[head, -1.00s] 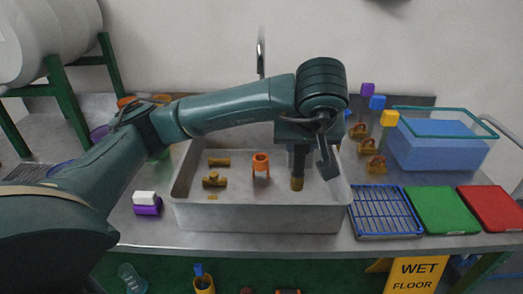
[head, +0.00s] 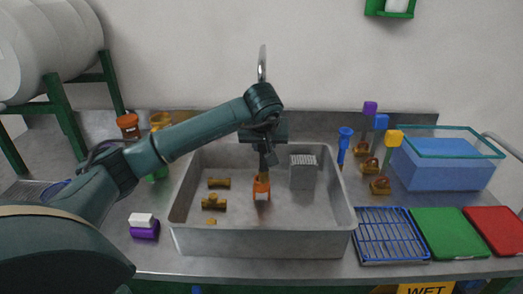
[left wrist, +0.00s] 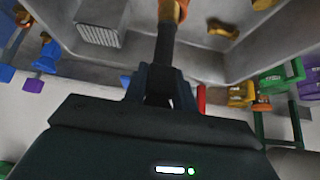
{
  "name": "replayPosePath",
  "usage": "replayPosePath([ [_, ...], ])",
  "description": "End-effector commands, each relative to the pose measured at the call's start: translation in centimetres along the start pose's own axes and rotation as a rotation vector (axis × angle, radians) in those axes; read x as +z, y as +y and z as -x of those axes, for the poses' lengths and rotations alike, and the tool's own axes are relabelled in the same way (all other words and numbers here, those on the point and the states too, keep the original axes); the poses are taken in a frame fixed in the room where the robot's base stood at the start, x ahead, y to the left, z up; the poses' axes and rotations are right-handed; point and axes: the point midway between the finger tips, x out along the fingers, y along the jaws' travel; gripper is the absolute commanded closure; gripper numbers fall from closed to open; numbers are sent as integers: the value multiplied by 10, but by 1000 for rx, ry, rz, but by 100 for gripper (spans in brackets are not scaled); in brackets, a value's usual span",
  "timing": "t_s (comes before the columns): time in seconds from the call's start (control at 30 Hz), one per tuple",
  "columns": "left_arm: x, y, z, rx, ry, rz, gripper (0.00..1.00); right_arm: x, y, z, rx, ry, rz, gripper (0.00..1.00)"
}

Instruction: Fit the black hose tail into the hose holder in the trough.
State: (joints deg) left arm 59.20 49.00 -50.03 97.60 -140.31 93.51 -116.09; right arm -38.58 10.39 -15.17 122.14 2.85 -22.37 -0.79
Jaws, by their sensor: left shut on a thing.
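My left gripper (head: 265,148) is shut on the black hose tail (head: 264,163) and points down over the trough (head: 265,242). The tail hangs about upright. Its lower end meets the top of the orange hose holder (head: 261,188), which stands in the middle of the trough. In the left wrist view the black hose tail (left wrist: 165,48) runs out from between the fingers (left wrist: 160,85) to the orange holder (left wrist: 182,9) at the top edge. I cannot tell whether the tip is inside the holder or only above it. My right gripper is not in view.
Brass fittings (head: 213,202) lie left of the holder in the trough. A grey ribbed block (head: 303,175) stands right of it. A blue rack (head: 392,236) and a green board (head: 450,234) lie right of the trough. A tap (head: 262,65) rises behind.

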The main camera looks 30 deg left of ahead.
Motion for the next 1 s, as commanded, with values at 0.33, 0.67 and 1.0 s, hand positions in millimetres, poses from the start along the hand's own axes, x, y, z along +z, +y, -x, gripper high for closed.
replayPosePath([
  [0.33, 4, -6, -27, 0, -5, -2, 98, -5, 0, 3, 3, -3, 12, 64],
  [0.67, 10, -6, -36, 2, 0, 0, 98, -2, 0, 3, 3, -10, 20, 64],
  [1.0, 12, -6, -38, 1, -1, -1, 59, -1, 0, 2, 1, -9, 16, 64],
])
